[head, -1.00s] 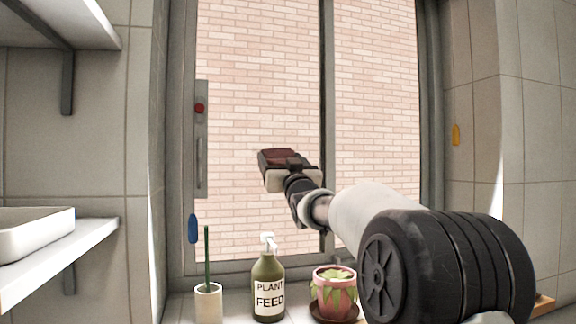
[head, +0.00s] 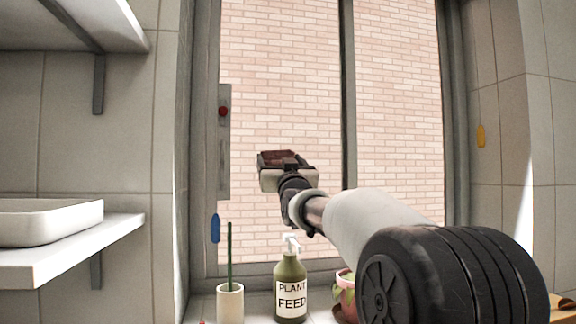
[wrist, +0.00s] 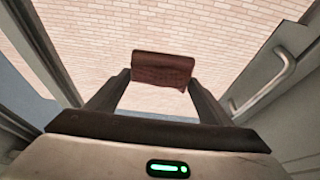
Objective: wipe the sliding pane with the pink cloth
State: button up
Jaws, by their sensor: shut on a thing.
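The sliding pane (head: 285,90) is the left pane of the window, with a pink brick wall behind the glass. Its handle plate (head: 223,150) runs down its left edge. My gripper (head: 282,165) is in front of the middle of this pane, shut on the cloth (head: 280,156), which looks dark reddish brown. In the wrist view the cloth (wrist: 162,70) is pinched between both fingertips, with brick beyond it. The silver handle (wrist: 268,82) is at the right there. I cannot tell whether the cloth touches the glass.
On the sill below stand a green plant feed bottle (head: 290,287), a white cup (head: 230,304) with a green stick, and a pink plant pot (head: 346,284) partly behind my arm. White shelves (head: 95,250) are at the left. A blue tag (head: 215,228) hangs on the frame.

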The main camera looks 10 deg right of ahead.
jog(key=shift+a, duration=0.8)
jog(key=shift+f, duration=0.1)
jog(key=shift+s+f+b, duration=0.1)
jog(key=shift+s+b, duration=0.4)
jog(key=s, duration=0.3)
jog(key=shift+s+r+b, duration=0.2)
jog(key=shift+s+b, duration=0.1)
jog(key=shift+s+d, duration=0.1)
jog(key=shift+s, duration=0.55)
jog(key=s, duration=0.3)
